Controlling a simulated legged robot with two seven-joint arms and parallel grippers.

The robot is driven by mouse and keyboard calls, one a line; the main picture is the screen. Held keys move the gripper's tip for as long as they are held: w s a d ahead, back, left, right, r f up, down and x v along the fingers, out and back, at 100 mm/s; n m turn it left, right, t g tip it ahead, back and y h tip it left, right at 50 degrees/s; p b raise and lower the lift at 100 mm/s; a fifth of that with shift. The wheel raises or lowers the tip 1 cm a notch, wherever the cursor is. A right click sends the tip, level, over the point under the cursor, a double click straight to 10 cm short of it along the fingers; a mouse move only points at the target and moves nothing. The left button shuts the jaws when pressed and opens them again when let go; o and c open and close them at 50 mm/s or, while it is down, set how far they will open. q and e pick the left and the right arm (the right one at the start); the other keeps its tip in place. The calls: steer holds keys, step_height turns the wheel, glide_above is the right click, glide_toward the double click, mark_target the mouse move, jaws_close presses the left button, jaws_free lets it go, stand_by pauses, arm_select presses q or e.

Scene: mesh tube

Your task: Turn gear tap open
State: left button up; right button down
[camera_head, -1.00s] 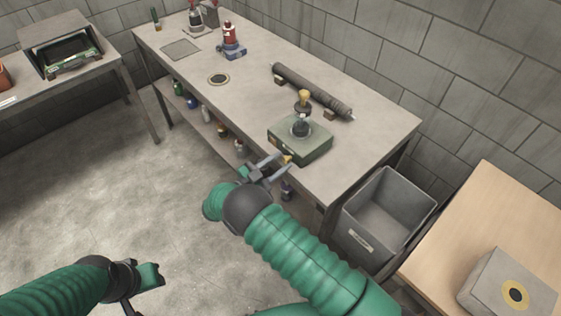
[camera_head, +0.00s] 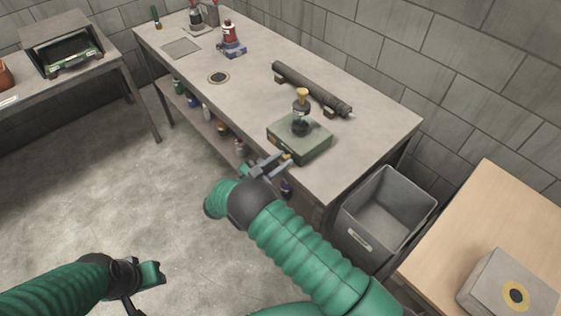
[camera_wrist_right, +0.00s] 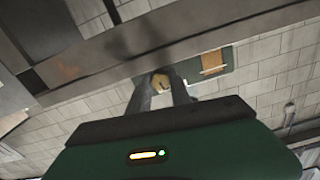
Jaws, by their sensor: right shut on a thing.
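A green box (camera_head: 312,146) stands near the front edge of the long grey bench. A dark glass vessel (camera_head: 299,127) with a yellow top (camera_head: 302,94) stands on the box. A small yellow tap (camera_head: 287,156) sticks out of the front of the box. My right gripper (camera_head: 283,161) is at the bench edge, shut on this tap. In the right wrist view the two fingers close around the tan-yellow tap (camera_wrist_right: 160,82) and partly hide it. My left gripper (camera_head: 150,274) is at the lower left, away from everything; its jaws do not show clearly.
A dark mesh tube (camera_head: 311,88) lies on blocks behind the box. A red bottle (camera_head: 229,33) stands farther along the bench (camera_head: 195,65). Below are a shelf with several bottles and a grey bin (camera_head: 385,215) at the right. A wooden table (camera_head: 460,225) is at far right.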

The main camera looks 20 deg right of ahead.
steer(key=shift+w+n, duration=0.1)
steer(key=shift+n, duration=2.4)
steer(key=c, duration=1.2)
jaws_free()
steer(key=shift+w, duration=0.1)
steer(key=shift+f, duration=0.1)
